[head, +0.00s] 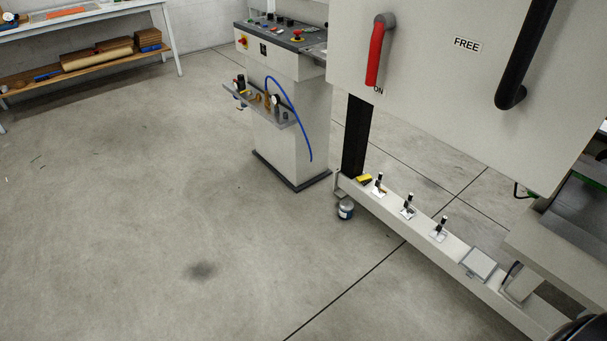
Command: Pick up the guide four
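Three small pale pieces with upright black handles stand in a row along the low grey beam (453,254) at the right: one near the column foot (379,187), a middle one (407,209) and a nearer one (439,232). They may be guides, but I cannot read any number, so I cannot tell which thing is guide four. Neither of my grippers shows in the head view. A dark rounded shape at the bottom right corner is cut off, and I cannot tell what it is.
A control pedestal (290,120) with a side shelf (262,108) stands at the centre back. A large grey cabinet (440,60) overhangs the beam. A small can (345,211) stands on the floor beside the beam. A workbench (90,20) is at the back left. The left floor is clear.

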